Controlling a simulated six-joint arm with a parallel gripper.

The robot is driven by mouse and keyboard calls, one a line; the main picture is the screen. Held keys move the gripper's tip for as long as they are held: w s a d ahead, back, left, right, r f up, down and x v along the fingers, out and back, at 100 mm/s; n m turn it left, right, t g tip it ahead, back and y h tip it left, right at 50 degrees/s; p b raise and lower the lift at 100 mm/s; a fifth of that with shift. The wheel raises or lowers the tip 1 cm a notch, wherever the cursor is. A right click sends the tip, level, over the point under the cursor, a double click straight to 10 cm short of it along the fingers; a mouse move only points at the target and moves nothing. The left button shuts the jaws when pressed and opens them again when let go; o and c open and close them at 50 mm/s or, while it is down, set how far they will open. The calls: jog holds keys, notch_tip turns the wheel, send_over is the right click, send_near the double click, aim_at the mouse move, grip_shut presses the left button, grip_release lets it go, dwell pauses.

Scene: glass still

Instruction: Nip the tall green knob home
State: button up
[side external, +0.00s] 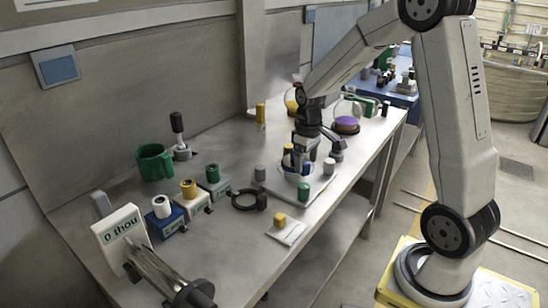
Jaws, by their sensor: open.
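A short green cylinder that looks like a knob (303,196) stands upright at the near edge of a pale square plate (278,184). Another green knob (212,173) sits on a dark block (213,187) in the row of blocks to the left. I cannot tell which of the two is the tall one. My gripper (305,163) points down over the plate, behind the first green knob and apart from it. It is open. The fingers are small and partly lost among the glassware and a dark blue piece with a yellow top (287,155).
Grey knobs stand at the plate's left (260,173) and right (329,166). A yellow knob (279,219) sits on a small white card near the front edge. A black ring (249,199), a green mug (154,162) and knobbed blocks (190,200) lie left. Glass flasks (347,124) stand behind.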

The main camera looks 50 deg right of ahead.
aim_at(304, 186)
jog(key=shift+f, duration=1.2)
jog(key=shift+f, duration=0.1)
jog(key=shift+f, duration=3.75)
grip_shut()
